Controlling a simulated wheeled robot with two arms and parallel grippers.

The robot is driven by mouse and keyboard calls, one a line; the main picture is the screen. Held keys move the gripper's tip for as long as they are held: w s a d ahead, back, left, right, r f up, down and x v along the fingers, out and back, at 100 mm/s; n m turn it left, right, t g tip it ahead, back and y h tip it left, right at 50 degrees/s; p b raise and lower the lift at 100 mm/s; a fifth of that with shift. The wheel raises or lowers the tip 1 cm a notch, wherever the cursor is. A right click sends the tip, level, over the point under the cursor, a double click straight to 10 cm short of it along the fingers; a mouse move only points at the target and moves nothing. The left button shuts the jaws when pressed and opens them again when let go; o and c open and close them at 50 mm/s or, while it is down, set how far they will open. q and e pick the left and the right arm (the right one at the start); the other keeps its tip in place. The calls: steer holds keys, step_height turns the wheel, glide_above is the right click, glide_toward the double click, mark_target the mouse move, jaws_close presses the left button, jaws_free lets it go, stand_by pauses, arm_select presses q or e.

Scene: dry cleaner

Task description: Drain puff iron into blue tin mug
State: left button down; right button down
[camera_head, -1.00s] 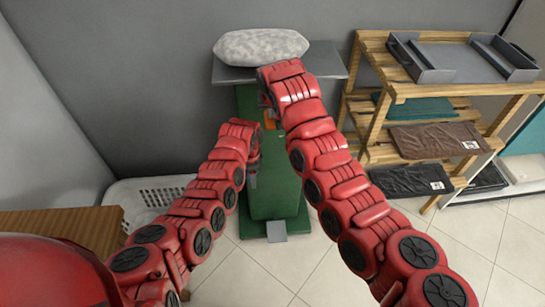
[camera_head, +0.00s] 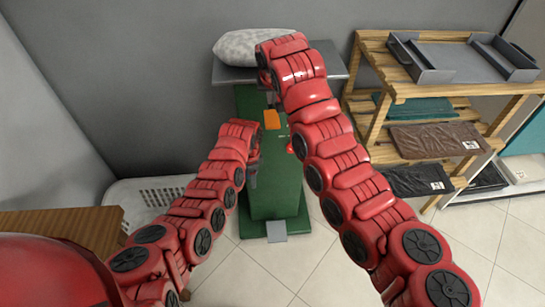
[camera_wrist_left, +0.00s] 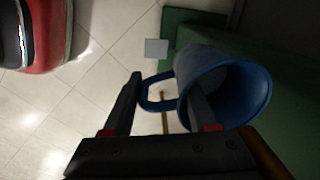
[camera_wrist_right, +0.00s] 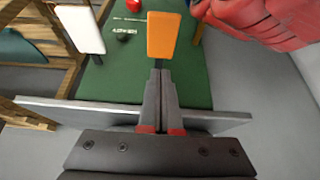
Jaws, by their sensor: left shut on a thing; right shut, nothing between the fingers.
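The puff iron has a green body (camera_head: 275,190), a grey top plate (camera_head: 228,74) and a pale speckled pad (camera_head: 236,47). An orange panel (camera_head: 271,119) is on its front; it also shows in the right wrist view (camera_wrist_right: 162,36), near a red knob (camera_wrist_right: 133,5). My left gripper (camera_head: 253,178) is beside the green body. In the left wrist view it is shut on the blue tin mug (camera_wrist_left: 225,88), with one finger inside the rim and the handle between the fingers. My right gripper (camera_wrist_right: 160,75) is shut and empty, its tips just below the orange panel in that view.
A wooden rack (camera_head: 378,118) with a grey tray (camera_head: 455,60) and folded cloths stands at the right. A white basket (camera_head: 150,192) and a wooden surface (camera_head: 65,226) are at the left. A grey pedal (camera_head: 276,231) is at the iron's foot. Tiled floor lies clear in front.

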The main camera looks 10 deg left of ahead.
steer(key=v, duration=1.1)
steer(key=shift+r, duration=0.1)
